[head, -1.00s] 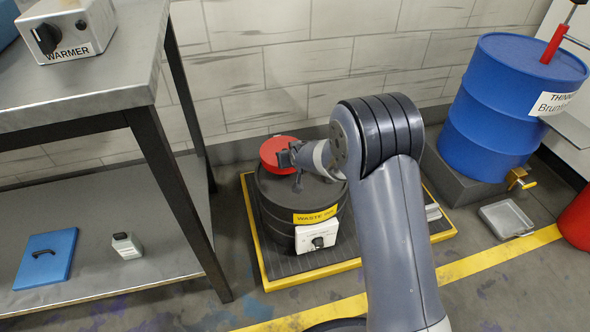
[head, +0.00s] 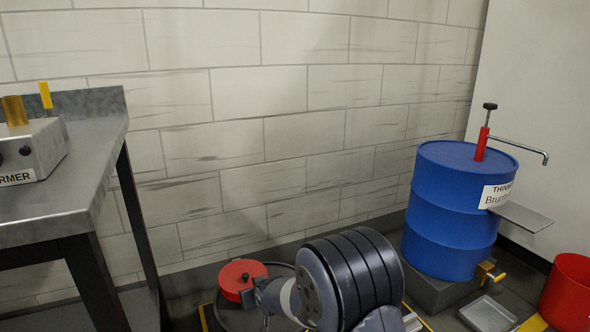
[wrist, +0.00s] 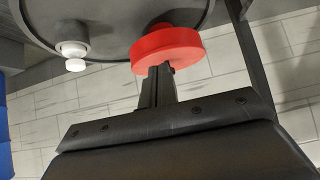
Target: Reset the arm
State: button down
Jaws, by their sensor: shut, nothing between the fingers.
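My arm (head: 345,282) is folded low at the bottom of the head view, its end pointing left toward the dark drum (head: 232,318). That drum has a round red cap (head: 240,281) on top. In the wrist view, my gripper (wrist: 158,76) is shut and empty, its fingers together just by the red cap (wrist: 170,47). I cannot tell whether they touch it. The drum top (wrist: 112,20) shows dark behind the cap, with a small white knob (wrist: 73,53) beside it. Most of the drum is cut off in the head view.
A metal bench (head: 72,190) with a warmer box (head: 35,150) stands at left. A blue thinner drum (head: 455,215) with a red pump (head: 482,146) stands at right, near a tray (head: 488,314) and red bin (head: 568,292). The brick wall (head: 290,130) is behind; space above my arm is clear.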

jog(key=w+a+r+p, duration=0.1)
jog(key=w, duration=0.1)
jog(key=w+a+r+p, duration=0.1)
jog(key=w+p, duration=0.1)
jog(key=w, duration=0.1)
jog(key=w+a+r+p, duration=0.1)
jog(key=w+a+p, duration=0.1)
jog(key=w, duration=0.1)
jog(key=shift+w+r, duration=0.1)
jog(key=shift+w, duration=0.05)
jog(key=shift+f, duration=0.95)
jog(key=shift+d, duration=0.15)
